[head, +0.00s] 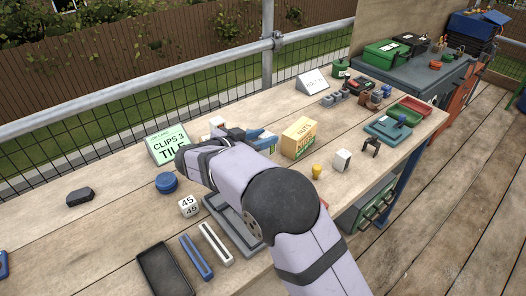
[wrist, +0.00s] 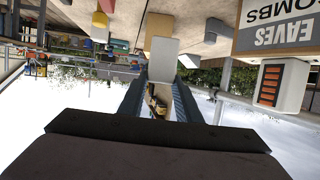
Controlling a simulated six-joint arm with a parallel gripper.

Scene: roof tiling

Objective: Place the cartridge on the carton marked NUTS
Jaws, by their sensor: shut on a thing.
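My gripper (wrist: 160,90) is shut on a pale grey-white block, which I take to be the cartridge (wrist: 163,60), at its fingertips in the upside-down wrist view. A small brass-coloured piece shows between the fingers. In the head view my gripper (head: 262,139) is above the bench, pointing right; I cannot make out the held block clearly there. A yellow-tan carton with green print (head: 299,137), apparently the one marked NUTS, stands upright just right of the gripper. A tan box (wrist: 159,25) shows beyond the held block in the wrist view. The gap between block and carton is unclear.
A green CLIPS card (head: 168,145) stands behind my arm. An EAVES COMBS box (wrist: 277,25) shows at the wrist view's upper right.

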